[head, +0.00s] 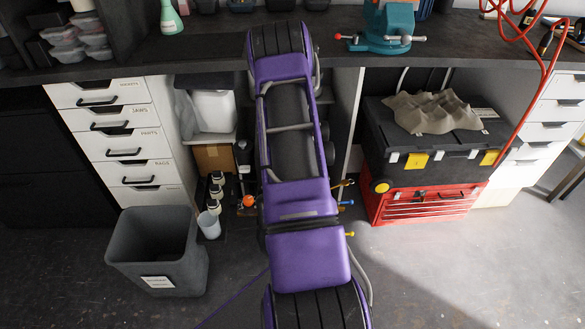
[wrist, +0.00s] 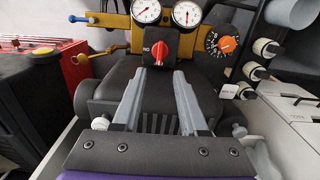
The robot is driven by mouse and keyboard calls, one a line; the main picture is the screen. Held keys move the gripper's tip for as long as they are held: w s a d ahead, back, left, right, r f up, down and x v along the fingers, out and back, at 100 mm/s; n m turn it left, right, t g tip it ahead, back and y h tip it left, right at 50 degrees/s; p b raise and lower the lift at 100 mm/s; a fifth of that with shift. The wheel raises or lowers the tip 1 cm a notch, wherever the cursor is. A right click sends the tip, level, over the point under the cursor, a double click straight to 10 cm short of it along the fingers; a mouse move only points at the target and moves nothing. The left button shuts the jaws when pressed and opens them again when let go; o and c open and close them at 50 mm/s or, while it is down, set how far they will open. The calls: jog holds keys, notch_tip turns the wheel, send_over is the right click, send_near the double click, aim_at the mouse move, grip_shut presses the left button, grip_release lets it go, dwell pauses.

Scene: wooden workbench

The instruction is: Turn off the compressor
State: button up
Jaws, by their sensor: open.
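The compressor (wrist: 123,80) shows in the wrist view as a dark body with a yellow-brown panel above it. A red rotary switch (wrist: 160,52) on a dark square plate sits at the middle of its front. The switch's handle looks roughly upright; the label beside it is only partly legible. My gripper (wrist: 164,76) is open and empty, its two grey fingers pointing at the switch from just below. I see no contact with it. In the head view my purple arm hides most of the compressor and the gripper; an orange knob (head: 249,201) shows beside the arm.
A red toolbox (head: 420,203), grey bin (head: 157,250) and white drawers (head: 122,140) flank the space under the bench.

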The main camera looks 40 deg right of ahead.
notch_tip(320, 180, up, 8)
jog(key=shift+p, duration=0.35)
jog(key=shift+f, duration=0.1)
